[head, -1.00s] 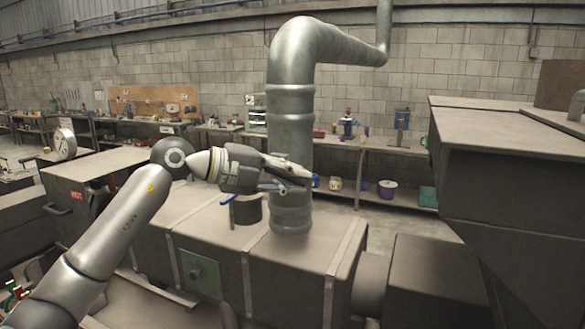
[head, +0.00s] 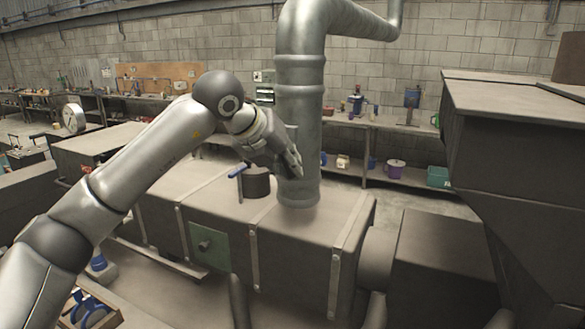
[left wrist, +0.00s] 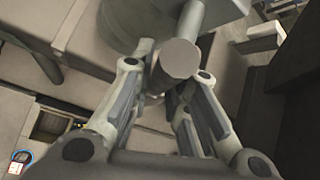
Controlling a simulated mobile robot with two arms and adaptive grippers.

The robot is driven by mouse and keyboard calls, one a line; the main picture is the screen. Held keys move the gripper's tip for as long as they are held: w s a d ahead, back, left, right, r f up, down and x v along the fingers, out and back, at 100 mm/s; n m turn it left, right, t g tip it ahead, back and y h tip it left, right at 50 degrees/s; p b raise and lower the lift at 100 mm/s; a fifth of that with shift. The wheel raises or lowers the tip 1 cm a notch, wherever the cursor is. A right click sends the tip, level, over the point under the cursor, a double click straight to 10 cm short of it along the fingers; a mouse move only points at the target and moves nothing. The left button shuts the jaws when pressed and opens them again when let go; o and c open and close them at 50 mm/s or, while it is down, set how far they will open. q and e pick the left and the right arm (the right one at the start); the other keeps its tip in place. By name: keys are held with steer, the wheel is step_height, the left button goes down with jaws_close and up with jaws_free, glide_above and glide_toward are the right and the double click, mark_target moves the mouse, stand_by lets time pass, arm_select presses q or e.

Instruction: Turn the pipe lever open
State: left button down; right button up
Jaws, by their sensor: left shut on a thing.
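The large grey metal pipe (head: 299,100) rises from the top of a box-shaped machine in the head view. My left gripper (head: 296,170) is at the pipe's lower front, and its fingers point down and to the right. In the left wrist view a grey rod with a round flat end, the pipe lever (left wrist: 178,60), lies between the fingers of my left gripper (left wrist: 165,85), in front of the curved pipe (left wrist: 135,15). The left gripper is shut on the lever. In the head view my gripper hides the lever. My right gripper is not in view.
A bulky dark housing (head: 515,150) fills the right side. Workbenches line the block wall behind.

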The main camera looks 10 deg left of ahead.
arm_select(q)
steer(key=shift+w+a+f+m+y+b, duration=0.1)
steer(key=shift+a+f+m+y+b, duration=0.35)
steer(key=shift+y+b, duration=0.5)
steer(key=shift+w+a+r+m+t+y+b, duration=0.1)
steer(key=shift+a+m+t+y+b, duration=0.4)
steer(key=shift+y, duration=0.45)
steer(key=c, duration=1.4)
jaws_free()
steer(key=v, duration=1.2)
steer(key=shift+a+r, duration=0.1)
steer(key=shift+r, duration=0.05)
